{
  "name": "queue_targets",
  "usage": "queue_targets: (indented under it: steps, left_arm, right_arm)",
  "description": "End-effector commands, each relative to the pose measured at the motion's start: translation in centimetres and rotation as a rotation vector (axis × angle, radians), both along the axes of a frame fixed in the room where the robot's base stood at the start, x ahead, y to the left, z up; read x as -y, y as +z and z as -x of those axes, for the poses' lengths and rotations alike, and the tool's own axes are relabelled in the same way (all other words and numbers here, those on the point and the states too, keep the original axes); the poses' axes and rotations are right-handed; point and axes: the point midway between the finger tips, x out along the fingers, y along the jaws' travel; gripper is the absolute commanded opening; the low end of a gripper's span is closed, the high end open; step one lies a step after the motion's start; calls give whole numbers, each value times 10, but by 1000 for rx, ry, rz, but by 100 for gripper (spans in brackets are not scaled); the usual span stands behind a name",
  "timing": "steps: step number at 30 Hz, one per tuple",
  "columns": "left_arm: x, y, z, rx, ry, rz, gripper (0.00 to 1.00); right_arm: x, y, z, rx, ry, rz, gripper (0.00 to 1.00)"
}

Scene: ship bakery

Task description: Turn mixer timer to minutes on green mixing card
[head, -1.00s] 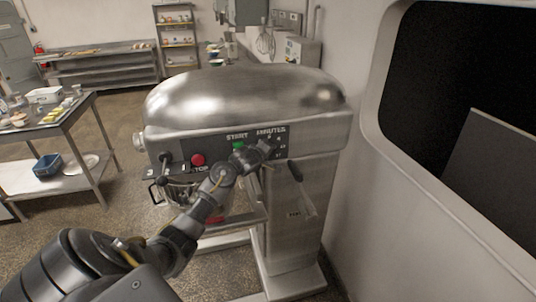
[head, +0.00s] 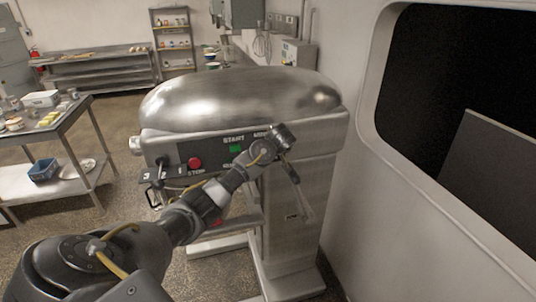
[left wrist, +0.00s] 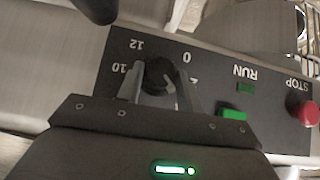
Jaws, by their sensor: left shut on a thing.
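The mixer (head: 235,100) is a large steel machine with a domed top and a dark control panel (left wrist: 255,110). Its black timer knob (left wrist: 158,72) sits between the fingers of my left gripper (left wrist: 160,88), which is shut on it. Upside-down figures 10, 12, 0 and 2 show around the knob; lower figures are hidden by the gripper. A faint pale mark shows on the knob, but its exact reading is unclear. In the head view my left gripper (head: 281,136) covers the knob. My right gripper and a green mixing card are not visible.
A green start button (head: 235,149) and red stop button (head: 195,163) lie left of the knob. A black-knobbed lever (head: 294,179) hangs below right. A wall with a dark window (head: 450,100) stands close right. A table (head: 65,122) stands left.

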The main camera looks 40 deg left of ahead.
Motion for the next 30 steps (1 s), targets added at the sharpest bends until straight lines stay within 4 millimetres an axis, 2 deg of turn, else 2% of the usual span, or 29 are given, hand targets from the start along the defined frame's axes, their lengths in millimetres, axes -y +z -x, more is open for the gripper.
queue_targets:
  steps: [15,30]
  left_arm:
    - [3,-5,-5,-377,5,-260,14]
    - [5,-7,-7,-545,3,-373,14]
  right_arm:
    - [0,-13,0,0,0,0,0]
    - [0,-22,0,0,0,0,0]
